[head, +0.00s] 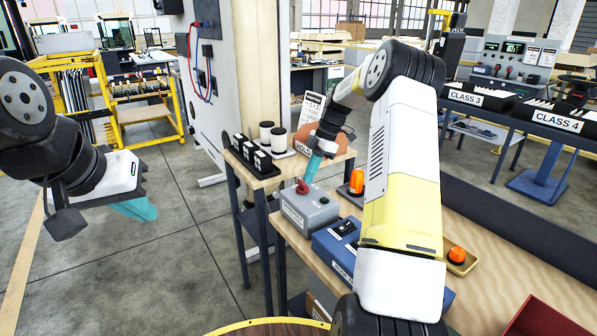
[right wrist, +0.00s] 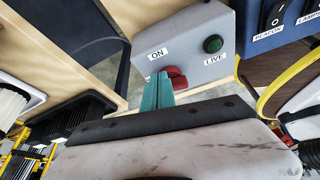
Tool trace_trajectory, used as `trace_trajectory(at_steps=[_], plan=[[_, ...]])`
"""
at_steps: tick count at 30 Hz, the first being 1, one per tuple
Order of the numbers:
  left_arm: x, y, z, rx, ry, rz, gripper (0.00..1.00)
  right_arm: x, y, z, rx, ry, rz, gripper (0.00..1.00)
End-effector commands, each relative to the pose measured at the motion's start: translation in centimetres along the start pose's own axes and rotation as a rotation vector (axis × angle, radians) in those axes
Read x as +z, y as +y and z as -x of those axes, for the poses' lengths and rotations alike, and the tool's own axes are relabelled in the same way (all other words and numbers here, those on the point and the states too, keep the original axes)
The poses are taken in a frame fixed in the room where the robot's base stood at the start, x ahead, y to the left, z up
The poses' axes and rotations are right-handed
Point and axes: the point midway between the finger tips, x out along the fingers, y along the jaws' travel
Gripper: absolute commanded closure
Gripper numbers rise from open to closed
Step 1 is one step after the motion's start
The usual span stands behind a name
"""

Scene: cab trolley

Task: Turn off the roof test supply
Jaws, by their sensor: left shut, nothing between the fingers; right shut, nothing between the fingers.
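A grey supply box (head: 308,212) stands on the wooden bench top, with a red knob (head: 302,187) on it. In the right wrist view the box (right wrist: 180,32) shows an ON label (right wrist: 157,55), a LIVE label (right wrist: 215,59) and a dark green lamp (right wrist: 213,44); I cannot tell if it is lit. My right gripper (head: 312,168) is shut, its teal fingertips at the red knob (right wrist: 176,78). They overlap the knob's left side in the wrist view; contact is unclear. My left gripper (head: 140,210) is shut and empty, far left above the floor.
A blue switch box (head: 338,248) with BEACON and lamp switches stands beside the grey box. Orange beacons (head: 357,182) (head: 457,255) stand on the bench. A red bin (head: 548,318) is at bottom right. Floor at left is clear.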

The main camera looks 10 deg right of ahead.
Motion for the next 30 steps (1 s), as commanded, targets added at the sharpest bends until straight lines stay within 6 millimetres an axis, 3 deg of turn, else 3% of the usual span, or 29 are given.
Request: trace_trajectory(at_steps=[30], plan=[[0.0,0.0,0.0,0.0,0.0,0.0,1.0,-1.9,-1.2,-0.4,-0.007,0.011,-0.001,1.0]])
